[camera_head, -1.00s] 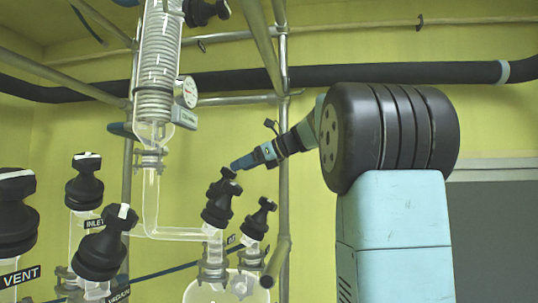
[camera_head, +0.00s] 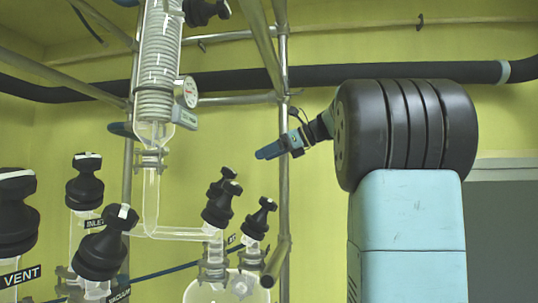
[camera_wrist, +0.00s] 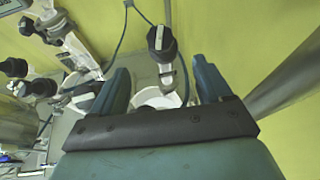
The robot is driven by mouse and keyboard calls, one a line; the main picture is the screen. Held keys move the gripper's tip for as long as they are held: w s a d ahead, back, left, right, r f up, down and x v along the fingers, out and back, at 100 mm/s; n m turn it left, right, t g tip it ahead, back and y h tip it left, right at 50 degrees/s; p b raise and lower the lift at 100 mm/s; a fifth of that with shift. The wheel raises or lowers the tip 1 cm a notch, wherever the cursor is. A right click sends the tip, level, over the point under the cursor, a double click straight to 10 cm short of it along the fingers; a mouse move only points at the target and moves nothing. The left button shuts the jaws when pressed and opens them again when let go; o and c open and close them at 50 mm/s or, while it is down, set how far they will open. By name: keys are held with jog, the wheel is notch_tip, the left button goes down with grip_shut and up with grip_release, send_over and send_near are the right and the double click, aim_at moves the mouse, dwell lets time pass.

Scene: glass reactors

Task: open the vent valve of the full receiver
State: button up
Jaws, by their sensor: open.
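A black valve knob (camera_head: 16,212) with a white bar on top stands at the far left, above a label reading VENT (camera_head: 22,276). The receivers below it are out of frame, so which one is full cannot be told. My gripper (camera_head: 264,153) is open and empty, in the air above and right of two black knobs (camera_head: 220,202) (camera_head: 260,218) on a round glass flask (camera_head: 225,290). In the wrist view my gripper (camera_wrist: 161,66) shows both fingers spread. A black knob with a white bar (camera_wrist: 161,43) appears between and beyond them, apart from both.
Black knobs labelled INLET (camera_head: 84,183) and VACUUM (camera_head: 104,243) stand near the VENT knob. A glass condenser (camera_head: 157,75) with a gauge (camera_head: 187,92) rises behind. A metal upright (camera_head: 283,190) stands beside my gripper. A dark pipe (camera_head: 400,75) crosses the wall.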

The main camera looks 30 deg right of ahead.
aim_at(231, 169)
jog(key=shift+a, duration=0.15)
jog(key=shift+m+t+h, duration=0.3)
jog(key=shift+m+h, duration=0.1)
jog(key=shift+m, duration=0.3)
jog(key=x, duration=1.5)
jog(key=shift+a, duration=0.4)
jog(key=c, duration=1)
jog(key=shift+o, duration=0.2)
jog(key=n+g+y, duration=0.1)
jog(key=n, duration=0.2)
jog(key=shift+g, duration=0.3)
jog(key=shift+s+a+n+g+y, duration=0.1)
jog(key=shift+n+g+y, duration=0.15)
jog(key=shift+n+g, duration=0.5)
jog(key=shift+s+n+g+y, duration=0.15)
jog(key=shift+n+g+y, duration=0.1)
jog(key=shift+n, duration=0.85)
jog(key=shift+s+a+n+g+y, duration=0.1)
jog(key=shift+n+g+y, duration=0.1)
jog(key=shift+n+g, duration=0.55)
